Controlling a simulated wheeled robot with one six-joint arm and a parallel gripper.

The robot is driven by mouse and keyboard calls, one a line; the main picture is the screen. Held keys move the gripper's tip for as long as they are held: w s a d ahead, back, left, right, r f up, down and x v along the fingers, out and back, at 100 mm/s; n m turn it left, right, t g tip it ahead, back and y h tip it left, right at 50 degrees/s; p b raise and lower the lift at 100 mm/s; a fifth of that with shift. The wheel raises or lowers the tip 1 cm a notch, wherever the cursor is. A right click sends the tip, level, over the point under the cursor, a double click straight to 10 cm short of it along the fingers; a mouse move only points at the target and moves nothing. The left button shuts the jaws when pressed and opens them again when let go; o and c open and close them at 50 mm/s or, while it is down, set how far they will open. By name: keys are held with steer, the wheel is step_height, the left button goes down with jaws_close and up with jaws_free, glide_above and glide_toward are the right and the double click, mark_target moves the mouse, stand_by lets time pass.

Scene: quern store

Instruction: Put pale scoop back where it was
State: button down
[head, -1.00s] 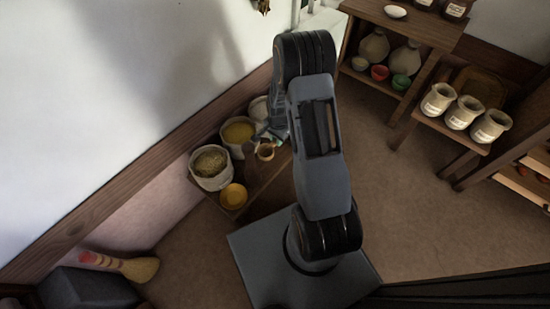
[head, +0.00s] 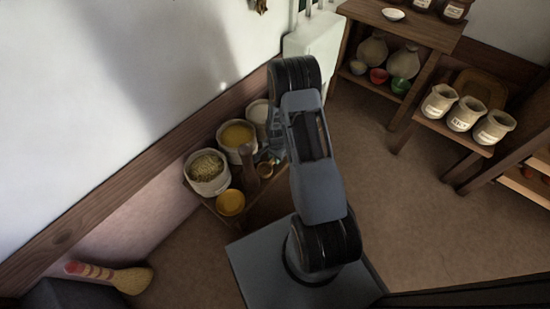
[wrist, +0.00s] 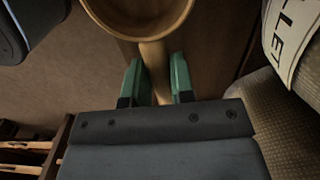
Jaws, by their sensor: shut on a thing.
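My gripper (wrist: 153,85) has green fingers shut on the handle of the pale scoop (wrist: 153,58). In the wrist view, the scoop's round bowl points away from my gripper and is cut by the top edge. In the head view, the scoop (head: 265,170) shows small beside my gripper (head: 275,158), over or at the right part of the low wooden stand (head: 255,192). My arm hides part of that area. I cannot tell whether the scoop touches the stand.
Open sacks of grain (head: 208,188) and yellow meal (head: 236,148) stand on the low stand, with a yellow bowl (head: 230,203) in front. A labelled sack (wrist: 290,85) is close at right in the wrist view. A dark upright shape (head: 250,168) stands near the scoop.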

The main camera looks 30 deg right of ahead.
steer(key=shift+f, duration=0.15)
steer(key=c, duration=1)
jaws_free()
